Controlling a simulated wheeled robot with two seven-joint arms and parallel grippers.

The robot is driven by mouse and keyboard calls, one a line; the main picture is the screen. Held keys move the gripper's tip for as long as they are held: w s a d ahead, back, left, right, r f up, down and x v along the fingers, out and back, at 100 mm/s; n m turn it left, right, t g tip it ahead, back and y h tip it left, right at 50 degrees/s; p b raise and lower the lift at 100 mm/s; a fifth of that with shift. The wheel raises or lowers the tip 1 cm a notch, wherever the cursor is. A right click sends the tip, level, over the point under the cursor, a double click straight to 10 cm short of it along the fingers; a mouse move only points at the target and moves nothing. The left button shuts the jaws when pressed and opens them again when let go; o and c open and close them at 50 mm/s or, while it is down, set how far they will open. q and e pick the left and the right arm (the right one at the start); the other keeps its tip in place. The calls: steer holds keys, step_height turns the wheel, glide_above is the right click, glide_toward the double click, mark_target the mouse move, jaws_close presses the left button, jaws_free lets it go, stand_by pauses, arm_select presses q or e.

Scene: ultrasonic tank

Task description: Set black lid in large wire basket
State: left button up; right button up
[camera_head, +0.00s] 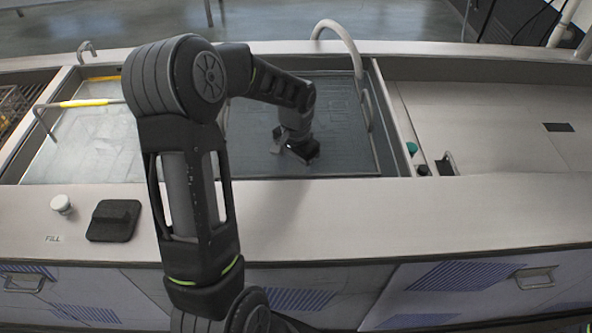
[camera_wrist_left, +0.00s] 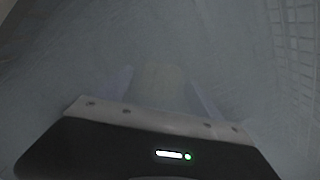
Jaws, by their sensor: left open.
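A flat, square black lid (camera_head: 113,221) with a raised bar on top lies on the front counter at the left. My left arm passes to its right and reaches over the middle tank. My left gripper (camera_head: 296,150) points down inside the tank opening, away from the lid. In the left wrist view its two fingers (camera_wrist_left: 158,90) are spread, with no clear object between them. What looks like the large wire basket (camera_head: 345,125) sits in the middle tank, with fine mesh and curved handles. Mesh also shows at the right of the wrist view (camera_wrist_left: 296,40). My right gripper is out of view.
A yellow-gripped handle (camera_head: 88,103) stands over the left tank. A white knob (camera_head: 62,204) sits left of the lid. A green button (camera_head: 411,147) and a small black bracket (camera_head: 446,164) are right of the middle tank. The right counter is mostly clear.

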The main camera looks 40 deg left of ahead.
mark_target(296, 172)
arm_select(q)
step_height(296, 172, up, 12)
steer(key=p, duration=0.1)
steer(key=shift+r, duration=0.15)
stand_by(0.8)
